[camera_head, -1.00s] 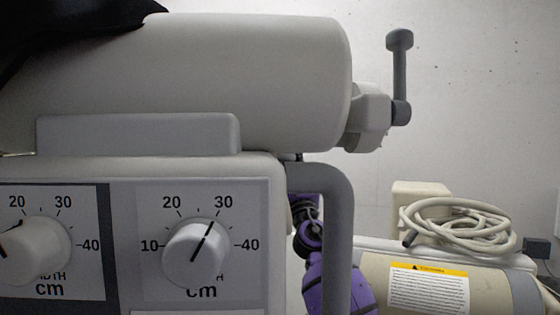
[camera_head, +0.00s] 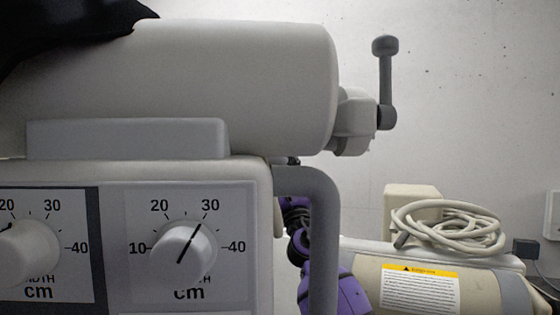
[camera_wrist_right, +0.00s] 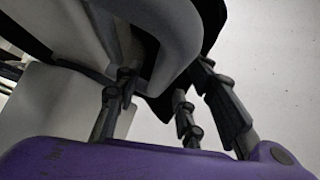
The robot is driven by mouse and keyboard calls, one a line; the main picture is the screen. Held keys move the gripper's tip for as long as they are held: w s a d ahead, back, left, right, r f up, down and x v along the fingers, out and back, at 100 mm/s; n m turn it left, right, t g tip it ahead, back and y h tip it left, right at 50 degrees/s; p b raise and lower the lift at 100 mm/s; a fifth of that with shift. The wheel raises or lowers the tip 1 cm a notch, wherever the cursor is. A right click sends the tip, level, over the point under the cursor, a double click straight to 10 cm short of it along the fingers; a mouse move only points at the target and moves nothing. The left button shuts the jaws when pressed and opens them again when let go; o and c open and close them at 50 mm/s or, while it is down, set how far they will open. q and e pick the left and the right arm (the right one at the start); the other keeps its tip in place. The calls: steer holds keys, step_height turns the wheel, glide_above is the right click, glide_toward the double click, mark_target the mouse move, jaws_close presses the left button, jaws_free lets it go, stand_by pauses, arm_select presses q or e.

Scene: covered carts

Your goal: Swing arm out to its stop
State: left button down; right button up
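A large off-white machine head with a horizontal cylinder (camera_head: 240,85) fills the left of the head view. Below it is a panel with two white dials, the right one (camera_head: 182,248) pointing near 30. A grey bent handle bar (camera_head: 322,235) comes off its right side. My purple right arm is partly hidden behind this bar. In the right wrist view my right gripper (camera_wrist_right: 165,75) has its dark fingers spread apart, and the curved grey bar (camera_wrist_right: 185,40) passes close between or over them; contact cannot be told. My left gripper is not in view.
A grey crank (camera_head: 385,85) sticks up from the cylinder's right end. At the lower right are a coiled pale cable (camera_head: 450,228) and a beige cylinder (camera_head: 480,290) with a yellow-topped label. Black cloth (camera_head: 75,25) hangs at the upper left. A plain wall is behind.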

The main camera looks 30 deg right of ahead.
steer(key=v, duration=1.1)
